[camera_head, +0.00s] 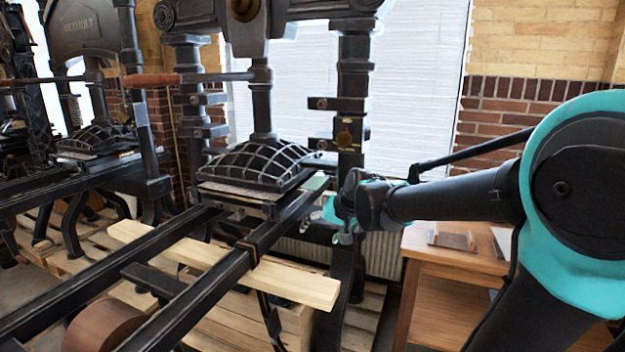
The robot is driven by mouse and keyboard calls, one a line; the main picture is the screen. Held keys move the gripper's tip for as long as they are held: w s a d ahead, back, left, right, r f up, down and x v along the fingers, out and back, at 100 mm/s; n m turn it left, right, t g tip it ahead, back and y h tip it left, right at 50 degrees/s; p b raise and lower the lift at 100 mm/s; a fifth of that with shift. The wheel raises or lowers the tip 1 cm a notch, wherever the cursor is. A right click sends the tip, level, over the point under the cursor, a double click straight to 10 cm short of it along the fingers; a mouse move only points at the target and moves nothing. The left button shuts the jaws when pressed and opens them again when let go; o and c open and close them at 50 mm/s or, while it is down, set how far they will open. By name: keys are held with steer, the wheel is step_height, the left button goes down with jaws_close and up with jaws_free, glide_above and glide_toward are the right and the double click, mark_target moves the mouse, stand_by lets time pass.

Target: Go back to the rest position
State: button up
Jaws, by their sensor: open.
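My arm reaches in from the right side of the view, dark grey with teal joint covers. My gripper (333,212) is at its far end, beside the right edge of the press bed and in front of the press's right upright. It appears open, and I see nothing held in it. The near hand press (262,165) has a ribbed black platen above its bed, with a red-handled bar (152,80) pointing left. Part of my gripper is small and dark against the press, so I cannot tell if it touches the press.
Black rails (190,305) run toward me from the press, with a pale wooden plank (290,283) crossing beneath them. A second press (95,135) stands at the left. A wooden table (450,290) stands at the right, behind my arm. A brick wall and a bright window are behind.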

steer(key=s+d+f+g+h, duration=0.2)
steer(key=s+d+f+h, duration=0.2)
steer(key=s+d+f, duration=1.2)
steer(key=s+f, duration=0.1)
steer(key=s, duration=0.2)
steer(key=shift+s+d+f+h, duration=0.2)
steer(key=shift+s+d+h, duration=0.1)
steer(key=shift+s, duration=0.05)
